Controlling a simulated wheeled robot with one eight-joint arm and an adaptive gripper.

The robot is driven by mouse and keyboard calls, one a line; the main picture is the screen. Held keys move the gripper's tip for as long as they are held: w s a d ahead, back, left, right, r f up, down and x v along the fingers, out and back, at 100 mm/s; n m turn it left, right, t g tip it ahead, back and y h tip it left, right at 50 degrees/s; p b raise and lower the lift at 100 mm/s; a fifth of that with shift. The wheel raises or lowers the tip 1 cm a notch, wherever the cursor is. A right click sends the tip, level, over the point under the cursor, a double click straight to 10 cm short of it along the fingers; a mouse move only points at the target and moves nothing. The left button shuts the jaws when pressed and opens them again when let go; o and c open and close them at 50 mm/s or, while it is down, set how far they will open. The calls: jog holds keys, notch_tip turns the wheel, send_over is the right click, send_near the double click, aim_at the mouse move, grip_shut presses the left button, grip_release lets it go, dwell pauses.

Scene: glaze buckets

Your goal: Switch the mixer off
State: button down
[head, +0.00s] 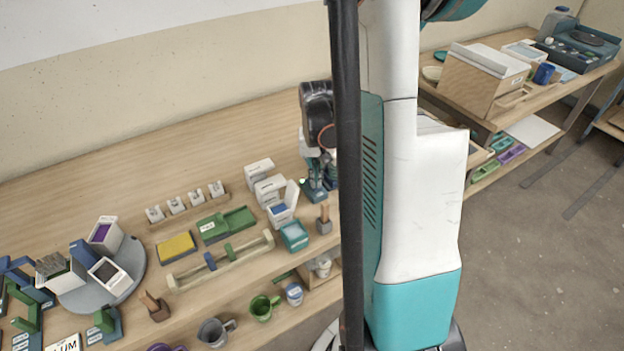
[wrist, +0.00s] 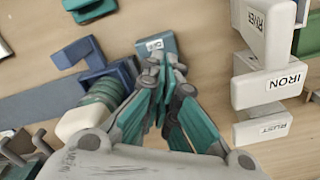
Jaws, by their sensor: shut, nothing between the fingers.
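My gripper (wrist: 165,70) is shut and empty, its green and grey fingertips together in the wrist view. The fingertips are just beside or over a small blue-grey block (wrist: 157,43) with a white label that seems to read OFF. I cannot tell whether they touch it. Left of the fingers is a dark blue part (wrist: 108,72) with stacked green rings (wrist: 98,98), seemingly part of the mixer. In the head view my gripper (head: 322,165) is low over the bench beside the white boxes, partly hidden by a dark pole. The mixer cannot be made out there.
White labelled boxes, one marked IRON (wrist: 270,85), stand close right of the gripper. In the head view the bench (head: 180,145) also holds a yellow pad (head: 177,246), a green tray (head: 228,224) and a grey round plate (head: 125,290). The bench behind is clear.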

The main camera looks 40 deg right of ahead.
jog(key=shift+r+p, duration=1.8)
jog(key=shift+r, duration=1)
